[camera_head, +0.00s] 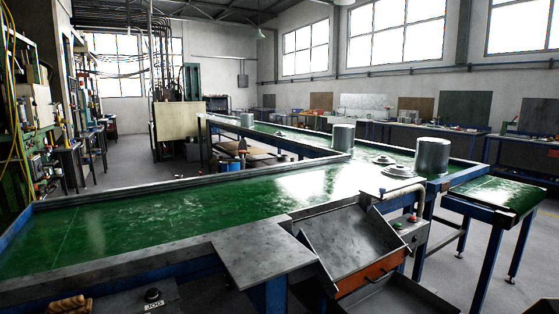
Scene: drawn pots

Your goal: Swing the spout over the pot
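Several grey metal pots stand upright on the green belts: a large one (432,157) at the right, one (343,137) further back and a small one (247,120) in the far distance. A pale bent pipe (405,189) sits at the belt's front edge, below and left of the large pot; I cannot tell whether it is the spout. A sloped metal chute (352,238) hangs in front of the belt, apart from the pots. No other spout-like part is clear. My gripper is not in view.
Flat metal lids (399,171) lie left of the large pot. A control box (411,228) stands right of the chute. A steel plate (262,250) covers the belt's front edge. The near green belt (130,222) is clear. A side table (497,193) stands right.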

